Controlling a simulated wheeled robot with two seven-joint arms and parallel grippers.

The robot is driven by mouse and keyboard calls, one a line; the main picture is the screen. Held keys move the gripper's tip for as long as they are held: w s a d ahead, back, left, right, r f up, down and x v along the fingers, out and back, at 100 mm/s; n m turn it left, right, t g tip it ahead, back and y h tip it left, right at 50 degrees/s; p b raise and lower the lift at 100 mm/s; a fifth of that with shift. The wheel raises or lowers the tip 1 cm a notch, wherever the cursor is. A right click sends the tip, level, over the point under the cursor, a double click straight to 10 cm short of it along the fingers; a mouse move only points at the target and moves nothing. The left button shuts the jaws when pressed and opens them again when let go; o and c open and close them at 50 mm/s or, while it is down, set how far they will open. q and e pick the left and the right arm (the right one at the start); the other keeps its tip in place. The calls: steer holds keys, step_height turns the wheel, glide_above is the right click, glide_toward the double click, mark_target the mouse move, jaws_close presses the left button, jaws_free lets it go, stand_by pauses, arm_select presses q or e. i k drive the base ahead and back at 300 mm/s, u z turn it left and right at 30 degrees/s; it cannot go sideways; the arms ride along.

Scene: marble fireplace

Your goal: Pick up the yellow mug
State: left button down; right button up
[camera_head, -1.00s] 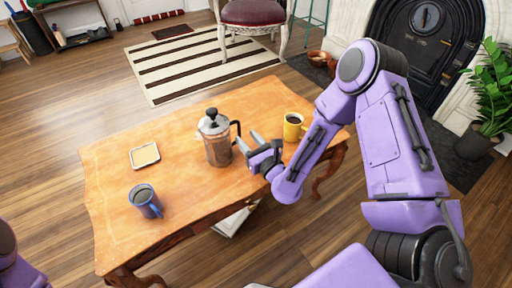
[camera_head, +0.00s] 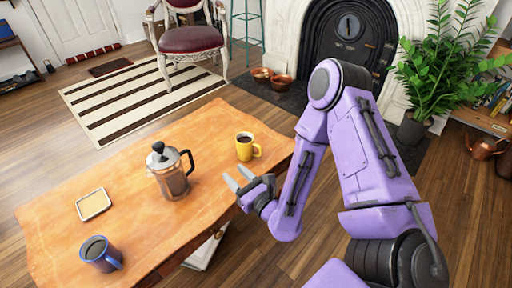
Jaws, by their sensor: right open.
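The yellow mug (camera_head: 245,147) stands upright on the right part of the wooden table (camera_head: 130,165), with dark liquid inside and its handle toward the right. My right gripper (camera_head: 236,179) is open and empty. It is at the table's front edge, nearer to me than the mug and apart from it, with its fingers pointing left. My left gripper is not in view.
A French press (camera_head: 170,173) stands left of my right gripper. A blue mug (camera_head: 101,254) and a small square tray (camera_head: 93,204) are on the left part of the table. A red-seated chair (camera_head: 190,38) stands beyond on the striped rug (camera_head: 140,92).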

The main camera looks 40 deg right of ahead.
mark_target(244, 140)
steer(key=z, duration=1.15)
